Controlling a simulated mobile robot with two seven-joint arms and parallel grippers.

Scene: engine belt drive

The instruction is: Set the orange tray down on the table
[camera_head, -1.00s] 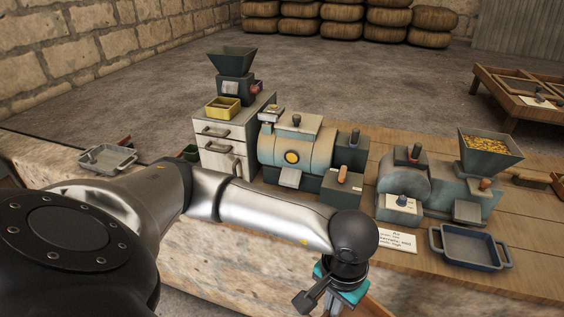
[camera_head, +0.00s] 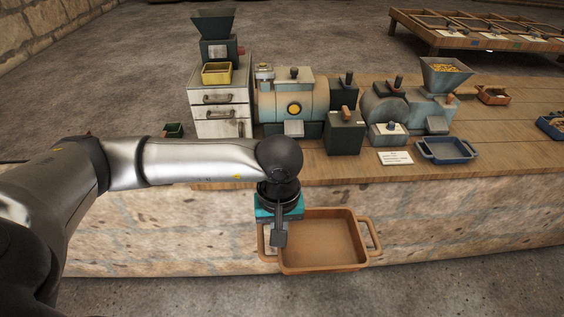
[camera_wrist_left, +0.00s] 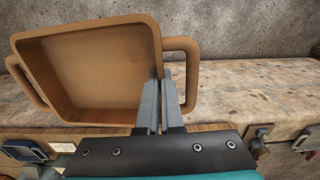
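The orange tray (camera_head: 325,243), a rectangular pan with a loop handle at each end, hangs in the air in front of the table's stone front face. In the head view it appears below the edge of the wooden tabletop (camera_head: 500,158). My left gripper (camera_head: 279,236) is at the tray's left end and holds it there. In the left wrist view the tray (camera_wrist_left: 95,70) looks tilted, and the two fingers (camera_wrist_left: 161,105) are close together at its handle side. The exact contact is partly hidden. My right gripper is not in view.
A blue tray (camera_head: 447,151) and a white card (camera_head: 395,158) lie near the table's front edge. Behind them stand a grey-blue machine with a hopper (camera_head: 440,85), a barrel-shaped machine (camera_head: 293,100) and a drawer cabinet (camera_head: 220,112). Bare wood shows right of the blue tray.

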